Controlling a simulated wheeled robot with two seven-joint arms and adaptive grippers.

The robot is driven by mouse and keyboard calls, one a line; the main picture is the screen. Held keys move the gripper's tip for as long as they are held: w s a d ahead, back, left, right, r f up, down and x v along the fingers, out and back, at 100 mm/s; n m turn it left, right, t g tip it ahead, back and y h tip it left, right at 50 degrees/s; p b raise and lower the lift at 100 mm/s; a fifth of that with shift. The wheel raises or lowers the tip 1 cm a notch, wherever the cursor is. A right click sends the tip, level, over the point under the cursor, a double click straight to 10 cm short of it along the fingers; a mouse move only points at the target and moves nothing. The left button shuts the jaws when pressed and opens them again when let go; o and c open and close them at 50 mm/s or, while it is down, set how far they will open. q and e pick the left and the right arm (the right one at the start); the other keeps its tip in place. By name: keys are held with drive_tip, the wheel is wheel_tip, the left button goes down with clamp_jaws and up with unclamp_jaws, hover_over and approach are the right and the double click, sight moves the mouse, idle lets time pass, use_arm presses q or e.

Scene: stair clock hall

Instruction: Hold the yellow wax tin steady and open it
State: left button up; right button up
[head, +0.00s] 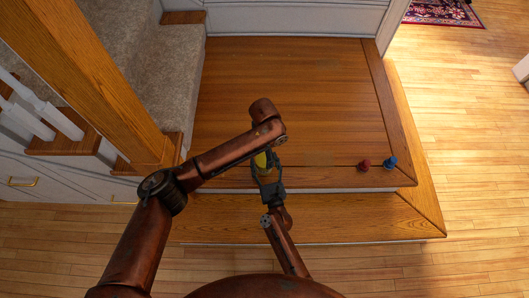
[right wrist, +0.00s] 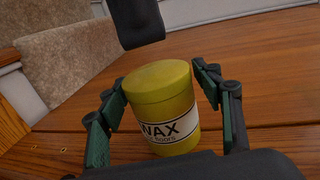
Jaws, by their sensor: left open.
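The yellow wax tin (right wrist: 162,100) stands upright on the wooden landing, its lid on and its WAX label facing the right wrist camera. In the head view only a little of the tin (head: 261,160) shows beneath my left arm.
A red object (head: 364,165) and a blue one (head: 389,162) stand near the landing's front right corner. A wooden post (head: 95,75) and carpeted stairs (head: 130,50) rise at the left. The back of the landing (head: 300,80) is clear. A lower step (head: 350,215) runs along the front.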

drive_tip(key=o, duration=0.3)
drive_tip(key=shift+r, duration=0.15)
